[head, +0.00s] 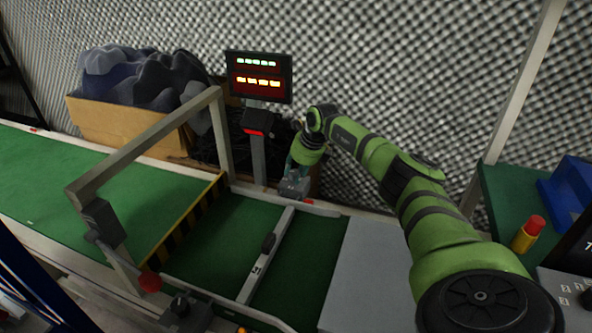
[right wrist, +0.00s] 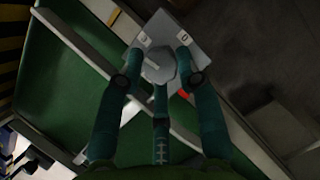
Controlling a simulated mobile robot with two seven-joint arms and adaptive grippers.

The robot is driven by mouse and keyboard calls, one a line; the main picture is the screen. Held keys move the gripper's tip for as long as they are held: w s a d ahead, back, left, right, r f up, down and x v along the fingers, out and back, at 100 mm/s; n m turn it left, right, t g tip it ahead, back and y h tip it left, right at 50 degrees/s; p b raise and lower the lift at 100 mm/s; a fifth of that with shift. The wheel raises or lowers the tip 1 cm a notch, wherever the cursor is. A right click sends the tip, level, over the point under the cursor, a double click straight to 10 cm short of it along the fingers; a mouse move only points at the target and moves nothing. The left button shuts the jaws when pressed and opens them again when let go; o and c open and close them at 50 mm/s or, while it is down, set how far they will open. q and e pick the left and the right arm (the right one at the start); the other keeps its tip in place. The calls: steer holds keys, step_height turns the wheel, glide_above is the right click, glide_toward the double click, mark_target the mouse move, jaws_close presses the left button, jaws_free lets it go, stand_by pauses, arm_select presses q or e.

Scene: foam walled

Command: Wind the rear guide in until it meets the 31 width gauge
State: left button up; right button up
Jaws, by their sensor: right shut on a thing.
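My right gripper (head: 300,168) reaches down from the right to a grey adjuster box (head: 293,188) at the far edge of the green conveyor. In the right wrist view, its dark teal fingers (right wrist: 160,85) are shut around a grey knob (right wrist: 161,66) on top of that box. The rear guide (head: 322,211) is a pale rail along the belt's far side. The width gauge (head: 262,258), a pale bar with a dark grip and small label, lies across the belt. Its far end is close to the rear guide; I cannot tell whether they touch. My left gripper is out of view.
A frame (head: 150,143) arches over the belt beside a yellow-black striped bar (head: 186,232). A display (head: 259,77) stands behind the conveyor, right of a cardboard box (head: 128,128) of dark foam.

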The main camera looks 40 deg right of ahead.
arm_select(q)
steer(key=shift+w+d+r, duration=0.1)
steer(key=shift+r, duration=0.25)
arm_select(e)
steer(key=shift+w+d+r+n, duration=0.15)
steer(key=shift+d+r+n, duration=0.15)
steer(key=shift+n, duration=0.1)
steer(key=o, duration=1.1)
steer(key=shift+a+f, duration=0.1)
steer(key=shift+f, duration=0.05)
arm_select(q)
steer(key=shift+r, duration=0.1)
arm_select(e)
steer(key=v, duration=1.2)
